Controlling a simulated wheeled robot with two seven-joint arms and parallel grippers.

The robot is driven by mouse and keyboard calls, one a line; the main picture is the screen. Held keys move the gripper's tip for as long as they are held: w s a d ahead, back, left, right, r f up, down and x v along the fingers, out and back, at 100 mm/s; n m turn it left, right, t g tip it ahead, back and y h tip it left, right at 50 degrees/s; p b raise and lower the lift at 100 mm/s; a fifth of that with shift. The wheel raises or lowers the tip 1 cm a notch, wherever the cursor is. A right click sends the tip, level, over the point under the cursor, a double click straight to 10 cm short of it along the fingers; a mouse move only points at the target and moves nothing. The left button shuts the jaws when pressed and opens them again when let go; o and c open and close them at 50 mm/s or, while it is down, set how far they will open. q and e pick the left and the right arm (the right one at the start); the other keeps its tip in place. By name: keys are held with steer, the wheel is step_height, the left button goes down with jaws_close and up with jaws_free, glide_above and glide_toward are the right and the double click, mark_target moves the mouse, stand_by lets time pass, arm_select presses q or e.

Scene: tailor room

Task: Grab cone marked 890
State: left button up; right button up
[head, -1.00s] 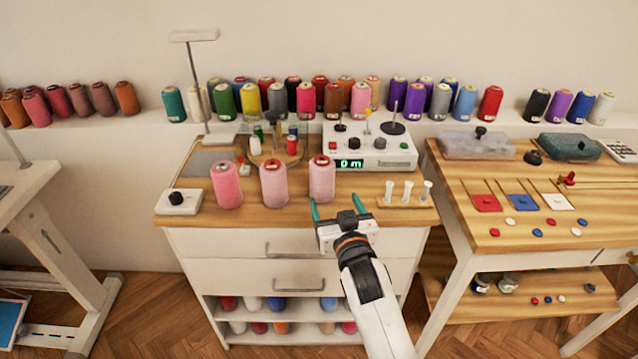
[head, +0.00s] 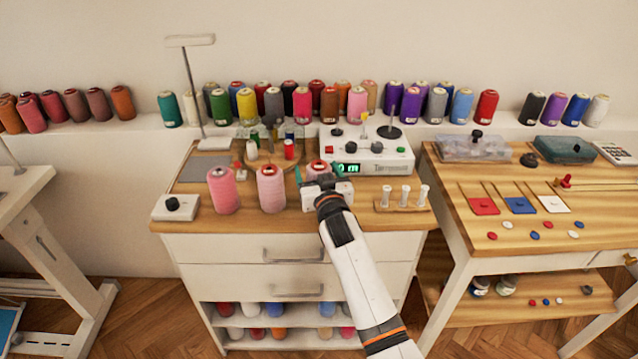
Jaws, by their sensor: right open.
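Three pink thread cones stand upright in a row on the wooden top of the white drawer cabinet: the left cone (head: 223,190), the middle cone (head: 270,188) and the right cone (head: 317,168). No number can be read on any of them, so I cannot tell which is marked 890. My right gripper (head: 325,174) is open at the right cone, with its fingers pointing away from me. The gripper hides most of that cone; only its top shows clearly. Whether the fingers touch it cannot be told. My left gripper is out of view.
A white winder box (head: 367,152) with a green display stands just behind the right cone. A wooden holder with white spools (head: 403,197) is right of the gripper. The middle cone stands close on the left. A white knob box (head: 176,207) sits at the left edge.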

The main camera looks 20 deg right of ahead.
steer(key=shift+w, duration=0.2)
steer(key=c, duration=1.2)
